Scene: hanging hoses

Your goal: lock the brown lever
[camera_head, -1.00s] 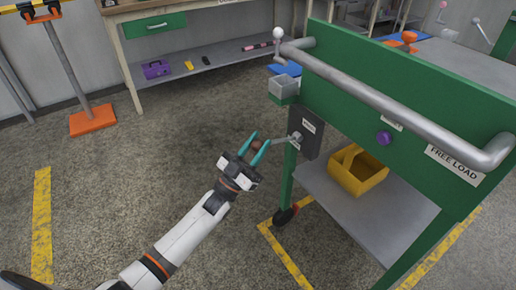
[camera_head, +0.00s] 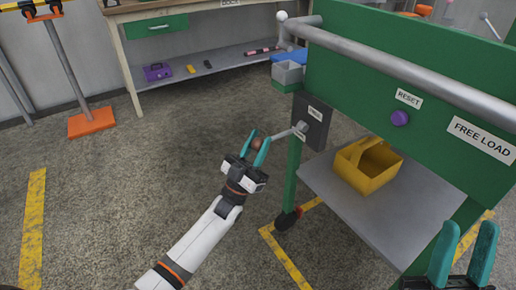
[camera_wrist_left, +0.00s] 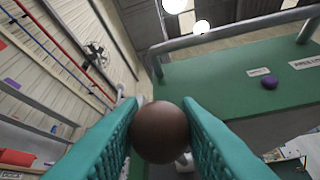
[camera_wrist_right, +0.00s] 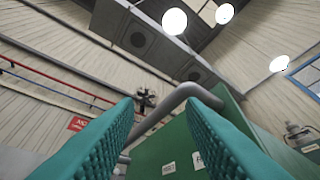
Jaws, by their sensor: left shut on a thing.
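The brown lever has a brown ball knob (camera_head: 257,145) on a grey rod, which runs right to a dark plate (camera_head: 311,121) on the green cart's left leg. The rod points out to the left and slightly down. My left gripper (camera_head: 256,139) is shut on the brown ball, which fills the gap between its teal fingers; the ball also shows in the left wrist view (camera_wrist_left: 161,132). The label on the plate is too small to read. My right gripper (camera_head: 468,230) is open and empty at the lower right, in front of the cart.
The green cart (camera_head: 400,70) has a grey push bar, a purple knob (camera_head: 400,118) by a RESET label, and a FREE LOAD label. A yellow bin (camera_head: 367,166) sits on its lower shelf. A workbench (camera_head: 215,61) stands behind.

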